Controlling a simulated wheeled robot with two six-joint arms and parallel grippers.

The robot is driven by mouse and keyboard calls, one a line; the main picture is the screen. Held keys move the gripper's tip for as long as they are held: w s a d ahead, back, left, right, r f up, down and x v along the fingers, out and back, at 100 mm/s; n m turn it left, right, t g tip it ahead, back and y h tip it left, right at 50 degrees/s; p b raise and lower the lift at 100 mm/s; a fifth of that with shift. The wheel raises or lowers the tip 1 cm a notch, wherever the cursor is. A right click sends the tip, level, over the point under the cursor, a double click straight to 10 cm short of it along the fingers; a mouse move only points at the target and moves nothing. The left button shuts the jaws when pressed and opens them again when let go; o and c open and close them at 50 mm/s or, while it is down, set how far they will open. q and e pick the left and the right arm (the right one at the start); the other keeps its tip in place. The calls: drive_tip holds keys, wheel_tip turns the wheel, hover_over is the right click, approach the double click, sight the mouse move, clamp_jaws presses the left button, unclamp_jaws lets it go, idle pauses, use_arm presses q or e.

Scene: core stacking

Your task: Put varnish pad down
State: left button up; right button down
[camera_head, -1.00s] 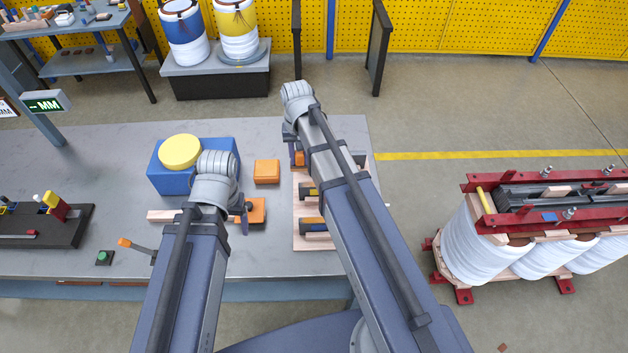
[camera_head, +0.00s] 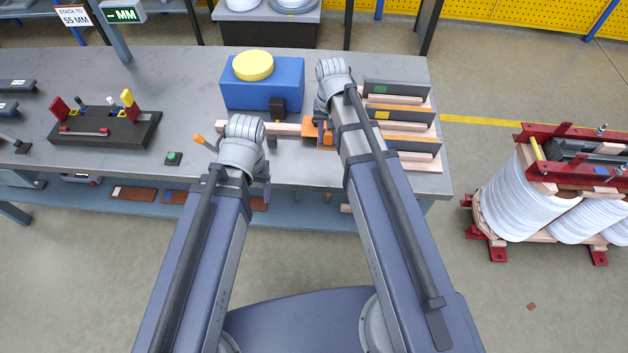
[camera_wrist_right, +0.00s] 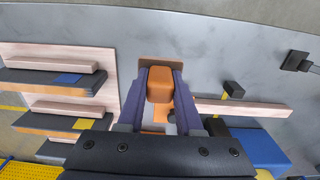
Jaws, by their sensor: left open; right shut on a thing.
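My right gripper (camera_wrist_right: 160,98) is shut on an orange block, the varnish pad (camera_wrist_right: 160,84), in the right wrist view. A brown flat piece (camera_wrist_right: 161,62) shows just beyond the pad; I cannot tell whether they are joined. In the head view, my right gripper (camera_head: 320,112) is over an orange piece (camera_head: 311,131) at the end of a pale wooden bar; whether the pad touches anything is unclear. My left gripper (camera_head: 264,192) is open and empty near the table's front edge, its fingers partly hidden by the wrist.
A rack of grey bars (camera_head: 397,115) is to the right. A black fixture (camera_head: 105,130) sits at left.

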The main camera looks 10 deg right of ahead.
drive_tip(key=shift+s, duration=0.1)
drive_tip(key=shift+f, duration=0.15)
wheel_tip(320, 180, down, 10)
drive_tip(key=b, duration=1)
drive_tip(key=shift+f, duration=0.15)
drive_tip(key=c, duration=0.6)
unclamp_jaws()
drive_tip(key=shift+r, duration=0.2)
wheel_tip(320, 180, up, 12)
drive_tip(key=p, duration=1.2)
drive_tip(key=shift+r, duration=0.1)
drive_tip(key=s+a+n, duration=0.2)
drive_tip(key=s+a, duration=0.1)
drive_tip(key=s, duration=0.1)
drive_tip(key=s+a+n, duration=0.2)
drive_tip(key=s+a, duration=0.2)
drive_tip(key=s, duration=0.1)
drive_tip(key=s+a+n+h, duration=0.1)
drive_tip(key=s+a+n, duration=0.2)
drive_tip(key=s, duration=0.2)
drive_tip(key=shift+s+a, duration=0.1)
drive_tip(key=shift+a, duration=0.1)
